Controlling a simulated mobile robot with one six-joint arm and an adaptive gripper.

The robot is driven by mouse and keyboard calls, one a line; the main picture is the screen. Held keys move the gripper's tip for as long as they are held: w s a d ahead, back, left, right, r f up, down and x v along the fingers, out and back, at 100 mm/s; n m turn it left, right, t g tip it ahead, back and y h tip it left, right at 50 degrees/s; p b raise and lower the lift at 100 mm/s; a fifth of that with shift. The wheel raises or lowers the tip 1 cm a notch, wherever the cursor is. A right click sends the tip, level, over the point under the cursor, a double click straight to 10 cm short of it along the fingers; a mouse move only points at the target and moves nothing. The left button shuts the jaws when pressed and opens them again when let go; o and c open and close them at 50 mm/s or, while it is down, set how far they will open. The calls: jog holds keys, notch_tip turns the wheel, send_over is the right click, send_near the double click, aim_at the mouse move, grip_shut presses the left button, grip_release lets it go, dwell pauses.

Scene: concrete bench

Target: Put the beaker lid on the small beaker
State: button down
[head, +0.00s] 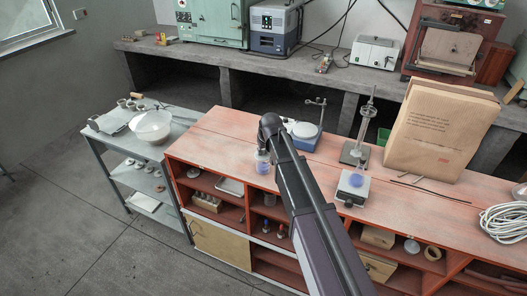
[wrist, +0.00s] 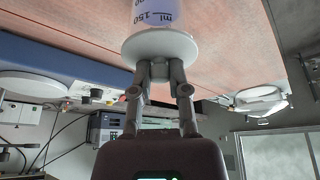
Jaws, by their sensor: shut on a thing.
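My gripper (wrist: 160,70) is shut on the knob of the white, disc-shaped beaker lid (wrist: 160,47) in the wrist view, which is upside down. A clear beaker (wrist: 156,14) with printed volume marks is directly beyond the lid, lined up with it. Whether the lid touches its rim cannot be told. In the head view the beaker (head: 263,164) stands near the bench's front edge, under the end of my arm. My fingertips and the lid are hard to make out there.
On the red-topped bench (head: 225,136), a blue stirrer (head: 305,141) is behind the beaker. Right of my arm are a small hotplate (head: 351,190) with a blue-filled vessel, a burette stand (head: 355,152) and a large paper bag (head: 437,125). The bench top is clear to the left.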

jog(key=c, duration=0.5)
grip_release()
jog(key=shift+c, duration=0.2)
jog(key=o, duration=0.4)
jog(key=shift+r, duration=0.15)
jog(key=shift+r+p, duration=3.4)
jog(key=shift+p, duration=0.15)
jog(key=shift+d, duration=0.1)
